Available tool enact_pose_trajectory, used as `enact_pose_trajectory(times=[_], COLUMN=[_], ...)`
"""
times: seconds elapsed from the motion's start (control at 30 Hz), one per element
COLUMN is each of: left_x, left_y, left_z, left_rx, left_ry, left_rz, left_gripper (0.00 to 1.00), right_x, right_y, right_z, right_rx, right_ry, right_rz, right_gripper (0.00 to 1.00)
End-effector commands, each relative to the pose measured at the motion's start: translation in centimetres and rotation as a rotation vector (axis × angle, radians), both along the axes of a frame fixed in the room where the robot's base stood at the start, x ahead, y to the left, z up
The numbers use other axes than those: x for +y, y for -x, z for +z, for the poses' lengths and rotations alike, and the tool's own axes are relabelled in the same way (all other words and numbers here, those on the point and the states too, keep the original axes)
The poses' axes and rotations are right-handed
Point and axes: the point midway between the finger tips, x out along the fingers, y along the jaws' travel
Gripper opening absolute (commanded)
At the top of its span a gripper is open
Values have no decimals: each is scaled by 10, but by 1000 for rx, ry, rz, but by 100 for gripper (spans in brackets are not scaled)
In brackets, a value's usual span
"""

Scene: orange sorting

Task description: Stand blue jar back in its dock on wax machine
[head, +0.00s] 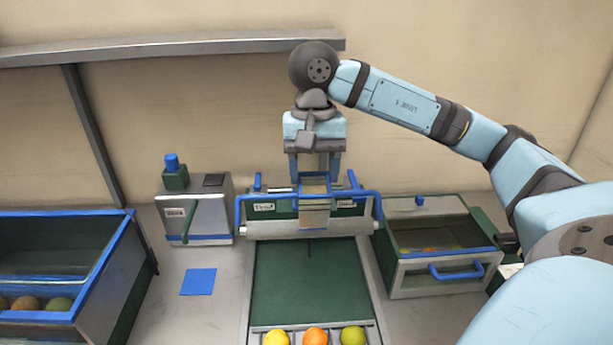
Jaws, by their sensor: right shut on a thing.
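My right gripper (314,163) reaches down from above the middle of the bench. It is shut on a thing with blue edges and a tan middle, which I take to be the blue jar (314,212). The jar looks upright, in front of the green panel of the central machine (275,226). I cannot tell whether it touches the machine or hangs just clear of it. The machine has a blue bar at each side and small labels too small to read. A dock is not clearly visible; the gripper and jar cover the machine's middle. My left gripper is not in view.
A green ramp (308,280) leads down to several fruits (315,337). Left are a small metal box with a blue-topped knob (174,172), a blue square (198,282) and a blue-rimmed crate (118,245). Right is a drawer unit (440,268). A shelf (170,46) runs above.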

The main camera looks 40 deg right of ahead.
Motion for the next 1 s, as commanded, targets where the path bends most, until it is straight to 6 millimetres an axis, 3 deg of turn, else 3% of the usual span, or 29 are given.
enact_pose_trajectory(times=[0.03, 0.1, 0.63, 0.7, 1.0], left_x=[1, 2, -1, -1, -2], left_y=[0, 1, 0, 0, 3], left_z=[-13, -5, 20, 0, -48], left_rx=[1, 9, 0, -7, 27], left_ry=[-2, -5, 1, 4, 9], left_rz=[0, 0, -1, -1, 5], left_gripper=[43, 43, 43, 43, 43], right_x=[-9, -22, -112, -113, -126], right_y=[-10, -26, -133, -134, -150], right_z=[-9, -1, -2, -35, -99], right_rx=[-50, -35, -33, -30, -33], right_ry=[42, 31, 27, 29, 28], right_rz=[-4, -7, -3, 0, 1], right_gripper=[6, 6, 6, 6, 6])
